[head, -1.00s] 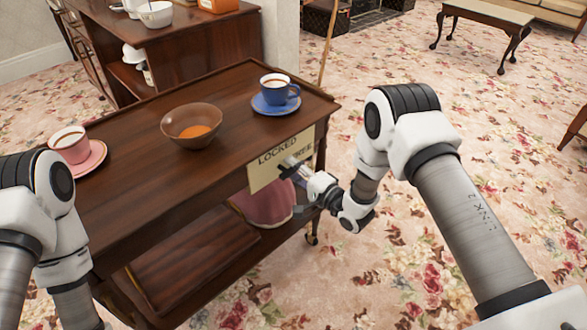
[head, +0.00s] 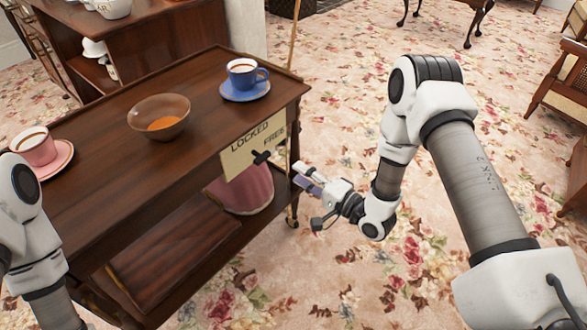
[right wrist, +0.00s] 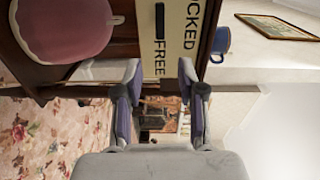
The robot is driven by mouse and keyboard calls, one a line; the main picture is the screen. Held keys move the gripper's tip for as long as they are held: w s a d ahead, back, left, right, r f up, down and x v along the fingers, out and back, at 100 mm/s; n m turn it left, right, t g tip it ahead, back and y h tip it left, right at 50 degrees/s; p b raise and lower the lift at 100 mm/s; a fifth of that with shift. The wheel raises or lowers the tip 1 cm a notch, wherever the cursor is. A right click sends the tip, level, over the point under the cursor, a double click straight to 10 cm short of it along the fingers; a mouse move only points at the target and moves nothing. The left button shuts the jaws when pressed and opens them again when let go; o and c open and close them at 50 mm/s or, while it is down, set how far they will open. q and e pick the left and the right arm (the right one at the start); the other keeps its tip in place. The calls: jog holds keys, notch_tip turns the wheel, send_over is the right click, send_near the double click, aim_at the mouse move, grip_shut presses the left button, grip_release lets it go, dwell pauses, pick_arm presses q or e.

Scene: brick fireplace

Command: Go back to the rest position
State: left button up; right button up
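My right gripper (head: 304,178) is open and empty, beside the right end of the wooden trolley (head: 100,195) and apart from it. Its two spread fingers also show in the right wrist view (right wrist: 160,78), with nothing between them. A cream plate (head: 236,160) reading LOCKED and FREE is on the trolley's end, with a small black knob (head: 261,157) on it. The plate also shows in the right wrist view (right wrist: 172,48). My left arm shows at the left edge of the head view, but its gripper is out of view.
A blue cup (head: 243,74), a brown bowl (head: 159,108) and a pink cup (head: 35,148) stand on the trolley top. A pink object (head: 246,190) sits on its lower shelf. A chair (head: 556,85) stands at the far right. Carpet (head: 345,110) right of the trolley is clear.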

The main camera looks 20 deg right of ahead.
dwell(0.3)
jog(key=s+a+f+n+g+h, duration=0.25)
jog(key=s+f+g+h, duration=0.4)
jog(key=s+f, duration=0.75)
jog(key=s+d+f+n+g+h, duration=0.1)
jog(key=s+d+f+n+g, duration=0.2)
jog(key=s, duration=0.5)
jog(key=s+d+f+n+g+h, duration=0.1)
jog(key=s+d+n+g+h, duration=0.2)
jog(key=s+g, duration=0.4)
notch_tip(320, 180, up, 19)
jog(key=s+n+y+p, duration=0.1)
jog(key=n+p, duration=0.1)
jog(key=p, duration=1.6)
jog(key=shift+s+n+t+p, duration=0.3)
jog(key=shift+n+t+p, duration=0.05)
jog(key=shift+t, duration=0.1)
